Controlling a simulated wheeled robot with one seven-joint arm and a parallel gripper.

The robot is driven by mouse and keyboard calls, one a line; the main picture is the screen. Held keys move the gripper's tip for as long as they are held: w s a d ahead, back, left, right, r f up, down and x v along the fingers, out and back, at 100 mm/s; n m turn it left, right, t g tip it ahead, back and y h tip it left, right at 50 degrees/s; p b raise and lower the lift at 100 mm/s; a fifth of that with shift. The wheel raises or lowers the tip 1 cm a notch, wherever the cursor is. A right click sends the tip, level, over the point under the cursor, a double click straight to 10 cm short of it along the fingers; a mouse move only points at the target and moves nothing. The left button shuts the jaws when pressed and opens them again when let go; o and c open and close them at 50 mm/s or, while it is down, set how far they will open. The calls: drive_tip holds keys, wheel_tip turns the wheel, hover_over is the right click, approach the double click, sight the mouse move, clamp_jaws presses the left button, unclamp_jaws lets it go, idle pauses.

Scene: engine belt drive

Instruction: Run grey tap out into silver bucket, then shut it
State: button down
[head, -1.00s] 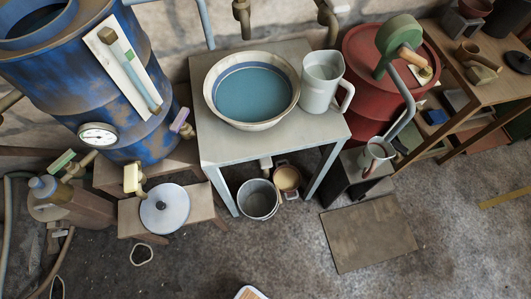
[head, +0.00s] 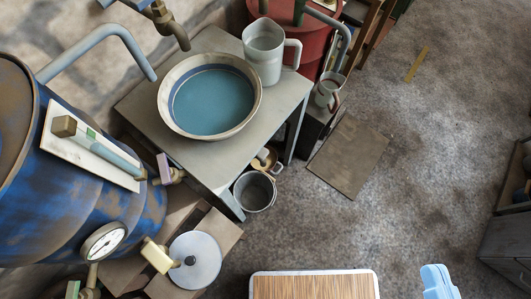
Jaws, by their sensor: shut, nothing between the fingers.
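The silver bucket (head: 254,191) stands upright on the floor by the table's front leg, partly under the tabletop. Its visible inside looks grey and empty. I cannot make out the grey tap now; the tabletop appears to cover the spot just above and behind the bucket. My gripper (head: 434,270) seems to be the light blue end at the lower right edge, its fingers together and empty. It is well to the right of the bucket, touching nothing.
The table (head: 205,152) carries a basin of water (head: 212,100) and a pale jug (head: 265,55). A blue drum (head: 75,190) with purple-handled (head: 165,168) and yellow-handled (head: 157,255) taps is at left. Floor at right is mostly clear.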

drive_tip(key=w+f+n+g+y+b, duration=0.1)
drive_tip(key=w+f, duration=0.2)
drive_tip(key=f, duration=0.2)
drive_tip(key=w+f+n+g+b, duration=0.1)
drive_tip(key=w+f+b, duration=0.15)
drive_tip(key=f, duration=0.35)
drive_tip(key=n+g+y+b, duration=0.6)
drive_tip(key=n+g, duration=0.1)
drive_tip(key=n, duration=0.1)
approach(263, 153)
drive_tip(key=v, duration=0.4)
drive_tip(key=shift+w+r, duration=0.1)
drive_tip(key=shift+r, duration=0.05)
drive_tip(key=x, duration=1)
